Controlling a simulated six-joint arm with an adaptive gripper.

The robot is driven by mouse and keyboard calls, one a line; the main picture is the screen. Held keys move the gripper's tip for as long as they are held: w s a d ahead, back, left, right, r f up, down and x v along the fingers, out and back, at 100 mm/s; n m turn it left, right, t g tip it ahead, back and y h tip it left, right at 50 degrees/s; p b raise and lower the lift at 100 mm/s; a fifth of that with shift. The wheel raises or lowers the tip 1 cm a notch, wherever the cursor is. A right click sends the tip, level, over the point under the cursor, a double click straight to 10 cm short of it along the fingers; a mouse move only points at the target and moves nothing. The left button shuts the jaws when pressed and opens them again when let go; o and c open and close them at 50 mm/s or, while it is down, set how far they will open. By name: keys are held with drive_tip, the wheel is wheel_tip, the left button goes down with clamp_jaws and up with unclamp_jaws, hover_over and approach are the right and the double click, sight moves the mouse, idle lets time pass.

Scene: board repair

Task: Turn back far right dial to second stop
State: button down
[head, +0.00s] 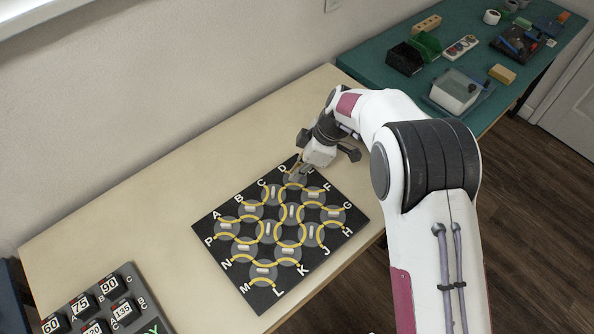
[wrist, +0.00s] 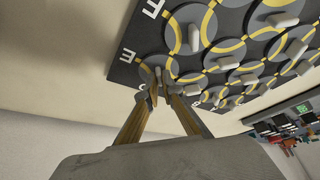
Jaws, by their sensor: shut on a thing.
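The dark board (head: 207,222) lies on the pale table and carries several round grey dials with light handles and yellow curved tracks. The dial (head: 292,179) at its far corner, between the letters D and F, is partly covered by my gripper (head: 299,169). In the wrist view my gripper (wrist: 163,82) has its two tan fingers closed in on that corner dial's handle (wrist: 158,73). The fingers hide much of the handle, so its exact angle is hard to read. The neighbouring dial (wrist: 190,30) has its handle in plain view.
A grey box (head: 135,300) with number tiles stands at the near left of the table. A green bench (head: 390,90) behind holds boxes and tools. The pale table (head: 130,200) left of the board is clear. My arm spans the right side.

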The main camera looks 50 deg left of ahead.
sight(302, 179)
idle(0.3)
drive_tip(key=c, duration=2.2)
unclamp_jaws()
drive_tip(key=shift+w+r, duration=0.1)
drive_tip(key=shift+r, duration=0.05)
drive_tip(key=shift+w+d+r, duration=0.15)
drive_tip(key=shift+d+r, duration=0.05)
drive_tip(key=shift+r, duration=0.35)
drive_tip(key=shift+v, duration=0.9)
drive_tip(key=w+d, duration=0.8)
drive_tip(key=shift+w+d+f, duration=0.2)
drive_tip(key=shift+w, duration=0.05)
